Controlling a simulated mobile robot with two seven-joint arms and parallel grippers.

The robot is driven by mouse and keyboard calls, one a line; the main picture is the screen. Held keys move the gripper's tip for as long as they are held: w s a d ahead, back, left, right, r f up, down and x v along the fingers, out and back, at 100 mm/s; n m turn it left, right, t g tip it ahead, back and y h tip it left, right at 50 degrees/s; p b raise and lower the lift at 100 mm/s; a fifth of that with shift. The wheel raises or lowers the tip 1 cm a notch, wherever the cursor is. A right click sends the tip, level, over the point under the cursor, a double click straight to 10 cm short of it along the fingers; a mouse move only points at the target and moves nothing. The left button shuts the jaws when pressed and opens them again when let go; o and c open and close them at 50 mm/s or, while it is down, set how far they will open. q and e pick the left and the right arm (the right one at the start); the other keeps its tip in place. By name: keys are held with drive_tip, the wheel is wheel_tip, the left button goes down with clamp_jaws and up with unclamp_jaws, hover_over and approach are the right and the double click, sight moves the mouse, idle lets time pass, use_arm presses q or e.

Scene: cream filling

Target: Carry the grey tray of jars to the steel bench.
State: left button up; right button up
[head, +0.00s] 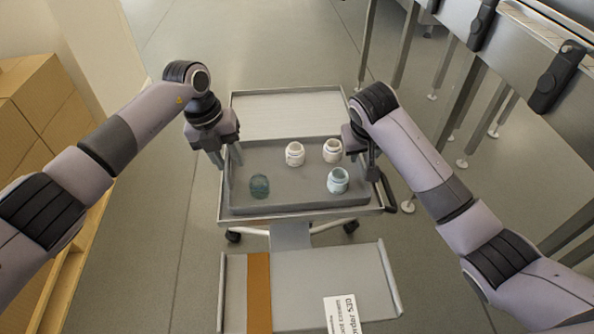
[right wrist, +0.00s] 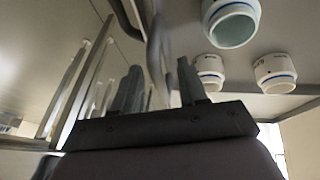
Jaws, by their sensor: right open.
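The grey tray (head: 290,202) rests on a wheeled cart and holds several jars. Three whitish jars, a left one (head: 295,154), a back one (head: 333,150) and a front one (head: 338,181), and a dark green glass jar (head: 259,186) stand in it. My left gripper (head: 228,162) is at the tray's left wall, its fingers apart and pointing down. My right gripper (head: 371,172) is open at the right wall. In the right wrist view its fingers (right wrist: 158,90) are apart with a blurred edge between them, and whitish jars (right wrist: 231,22) show beyond. The steel bench (head: 470,50) is at the upper right.
The cart (head: 285,115) has a bare ribbed surface behind the tray. A lower panel (head: 340,275) with a brown strip and a printed label lies in front. Cardboard boxes (head: 35,115) stand at the left. Bench legs (head: 470,95) stand at the right; floor behind the cart is clear.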

use_arm(q)
drive_tip(key=shift+f, duration=0.15)
use_arm(e)
drive_tip(key=shift+f, duration=0.1)
use_arm(q)
clamp_jaws()
use_arm(e)
drive_tip(key=c, duration=0.7)
clamp_jaws()
